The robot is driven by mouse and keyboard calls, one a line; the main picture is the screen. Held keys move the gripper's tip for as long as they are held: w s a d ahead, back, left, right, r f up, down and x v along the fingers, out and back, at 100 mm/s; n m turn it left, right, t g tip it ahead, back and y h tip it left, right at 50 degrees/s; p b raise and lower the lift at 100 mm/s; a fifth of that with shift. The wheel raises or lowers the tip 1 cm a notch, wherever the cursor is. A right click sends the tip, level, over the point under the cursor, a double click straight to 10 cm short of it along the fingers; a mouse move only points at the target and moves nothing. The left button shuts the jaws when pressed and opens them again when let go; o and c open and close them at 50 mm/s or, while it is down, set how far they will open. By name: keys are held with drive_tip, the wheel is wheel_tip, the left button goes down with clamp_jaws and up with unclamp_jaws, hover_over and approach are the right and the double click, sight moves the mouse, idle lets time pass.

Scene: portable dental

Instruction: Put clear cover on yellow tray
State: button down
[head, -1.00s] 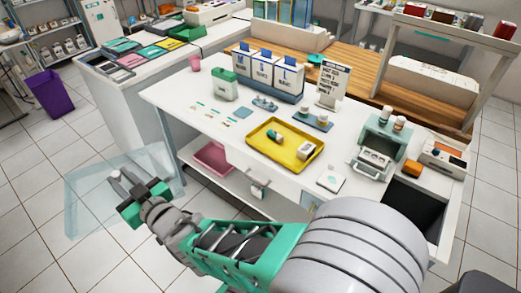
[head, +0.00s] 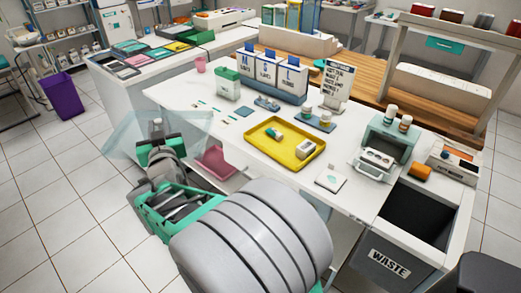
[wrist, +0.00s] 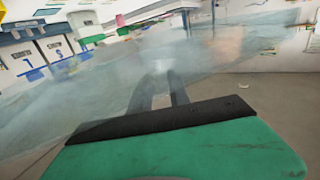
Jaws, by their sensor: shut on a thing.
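The clear cover (head: 190,124) is a see-through bluish sheet at the left front of the white table in the head view. My gripper (head: 157,130) is shut on it and holds it in the air beside the table's front left edge. In the wrist view the cover (wrist: 215,65) spreads in front of my gripper (wrist: 163,88) and blurs what lies behind it. The yellow tray (head: 262,136) lies on the table to the right of my gripper.
Blue and white boxes (head: 265,70) and a sign (head: 335,75) stand behind the tray. Blue trays with small jars (head: 325,119) lie between. A teal device (head: 385,140) and a waste bin (head: 390,270) are at right.

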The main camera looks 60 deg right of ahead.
sight(201, 119)
drive_tip(key=s+d+m+g+h+b, duration=0.1)
drive_tip(key=d, duration=0.2)
drive_tip(key=s+d+m+g+h+b, duration=0.1)
drive_tip(key=s+d+g+h, duration=0.1)
drive_tip(key=d, duration=0.2)
drive_tip(key=s+d+m+g+h+b, duration=0.1)
drive_tip(key=d+m, duration=0.1)
drive_tip(key=d, duration=0.2)
drive_tip(key=shift+s+d+f+g, duration=0.25)
drive_tip(key=shift+s+f+g, duration=0.1)
drive_tip(key=shift+g, duration=0.05)
drive_tip(key=s+d+r+m+g+h+b, duration=0.1)
drive_tip(key=s+d+m+g+h+b, duration=0.2)
drive_tip(key=s+d+m+g, duration=0.5)
drive_tip(key=s+d+f+n, duration=0.1)
drive_tip(key=s+d+f, duration=0.2)
drive_tip(key=d+f, duration=0.1)
drive_tip(key=s+d+f+n+t, duration=0.1)
drive_tip(key=s+d+f, duration=0.2)
drive_tip(key=d+f, duration=0.1)
drive_tip(key=s+d+f+n+b, duration=0.1)
drive_tip(key=s+d+f, duration=0.2)
drive_tip(key=d+f, duration=0.1)
drive_tip(key=shift+s+t, duration=0.3)
drive_tip(key=shift+a+f+b, duration=0.1)
drive_tip(key=shift+f+b, duration=0.3)
drive_tip(key=shift+f, duration=0.1)
drive_tip(key=shift+f, duration=0.1)
